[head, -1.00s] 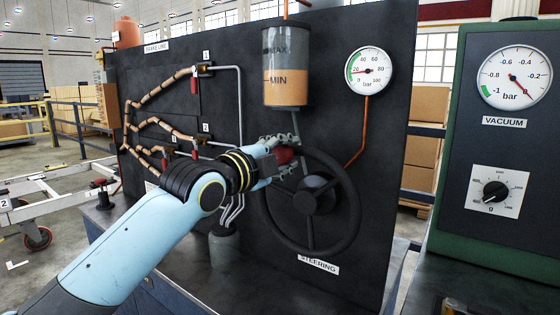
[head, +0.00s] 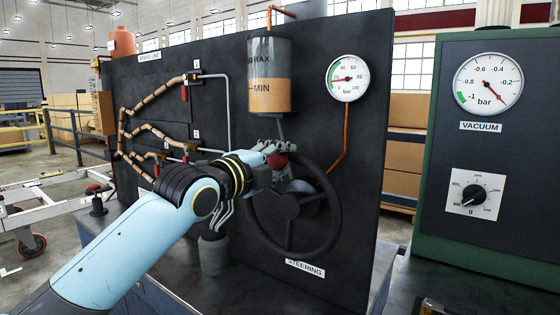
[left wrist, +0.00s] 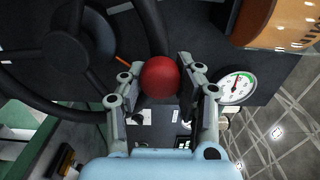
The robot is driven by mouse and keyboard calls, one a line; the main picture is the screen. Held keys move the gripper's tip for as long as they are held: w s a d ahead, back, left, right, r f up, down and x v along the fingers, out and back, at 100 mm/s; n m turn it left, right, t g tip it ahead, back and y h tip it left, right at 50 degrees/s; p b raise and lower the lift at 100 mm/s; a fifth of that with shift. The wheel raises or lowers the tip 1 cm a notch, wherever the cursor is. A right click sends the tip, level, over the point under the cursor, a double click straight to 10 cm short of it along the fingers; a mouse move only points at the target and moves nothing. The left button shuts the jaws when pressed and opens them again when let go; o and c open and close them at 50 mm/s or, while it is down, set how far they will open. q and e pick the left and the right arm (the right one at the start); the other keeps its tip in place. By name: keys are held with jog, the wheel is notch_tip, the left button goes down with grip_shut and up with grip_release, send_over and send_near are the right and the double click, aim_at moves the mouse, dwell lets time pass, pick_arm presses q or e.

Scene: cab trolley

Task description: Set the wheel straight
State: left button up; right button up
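The black steering wheel (head: 337,225) is mounted on the dark panel above a STEERING label (head: 305,268). It has a dark hub (head: 297,204) and spokes. A red ball knob (head: 279,161) sits on its upper left rim. My left gripper (head: 270,152) reaches in from the left at this knob. The gripper hides part of the rim in the head view. My right gripper is not in view.
Above the wheel are a fluid reservoir (head: 270,75) and a pressure gauge (head: 348,78) with an orange pipe (head: 344,140). Brake lines (head: 150,105) run along the panel's left. A green vacuum cabinet (head: 430,190) stands at right. A grey cup-like part (head: 213,253) stands below my arm.

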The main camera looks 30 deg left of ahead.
pick_arm(q)
jog(key=o, duration=0.5)
jog(key=shift+s, duration=0.1)
jog(key=s, duration=0.8)
jog(key=s+a, duration=0.1)
jog(key=s, duration=0.2)
jog(key=shift+s, duration=0.4)
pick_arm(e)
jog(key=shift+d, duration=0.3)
pick_arm(q)
jog(key=shift+f, duration=0.15)
